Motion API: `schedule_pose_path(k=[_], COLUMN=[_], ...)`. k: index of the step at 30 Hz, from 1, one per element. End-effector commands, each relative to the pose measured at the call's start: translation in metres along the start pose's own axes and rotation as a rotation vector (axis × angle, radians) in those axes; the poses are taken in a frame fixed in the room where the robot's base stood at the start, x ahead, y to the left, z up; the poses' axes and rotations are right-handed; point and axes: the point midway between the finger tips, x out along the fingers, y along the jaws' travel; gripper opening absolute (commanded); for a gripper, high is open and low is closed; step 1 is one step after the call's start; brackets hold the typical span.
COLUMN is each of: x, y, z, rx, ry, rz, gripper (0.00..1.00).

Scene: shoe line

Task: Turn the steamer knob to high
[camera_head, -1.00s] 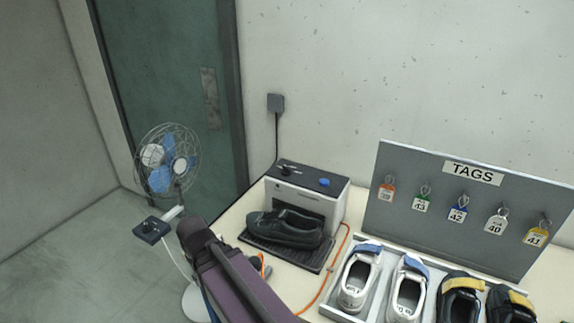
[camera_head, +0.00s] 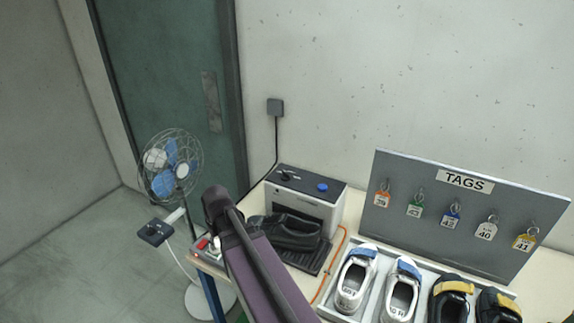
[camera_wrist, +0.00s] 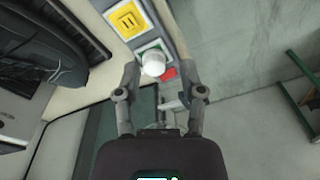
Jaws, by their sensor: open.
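The steamer (camera_head: 318,205) is a white box with a black top, standing at the back left of the table. Its small knob (camera_head: 287,175) with a light pointer sits on the top, left of a blue button (camera_head: 322,187). I cannot read the knob's setting. A black shoe (camera_head: 290,232) rests on the dark plate in front of the steamer. My gripper (camera_wrist: 162,88) is open and empty in the wrist view, with a white round knob or button (camera_wrist: 153,64) on a grey panel near its fingertips. The gripper's fingers are not clear in the head view.
A fan (camera_head: 170,168) stands left of the table. Shoes in a tray (camera_head: 333,308) and a tag board (camera_head: 400,222) are to the right. An orange cable crosses the table.

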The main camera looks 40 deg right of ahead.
Motion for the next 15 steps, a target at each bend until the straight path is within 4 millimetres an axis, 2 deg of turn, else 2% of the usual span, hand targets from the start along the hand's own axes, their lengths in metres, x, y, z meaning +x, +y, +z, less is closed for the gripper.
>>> schedule_pose_path(k=[1,8,15], x=[-0.015,-0.05,-0.087], y=[0.014,0.074,0.142], z=[-0.011,-0.041,-0.064], rx=[0.008,0.027,0.046], ry=[0.012,0.073,0.139], rz=[-0.002,-0.008,-0.002], gripper=[0.51,0.51,0.51])
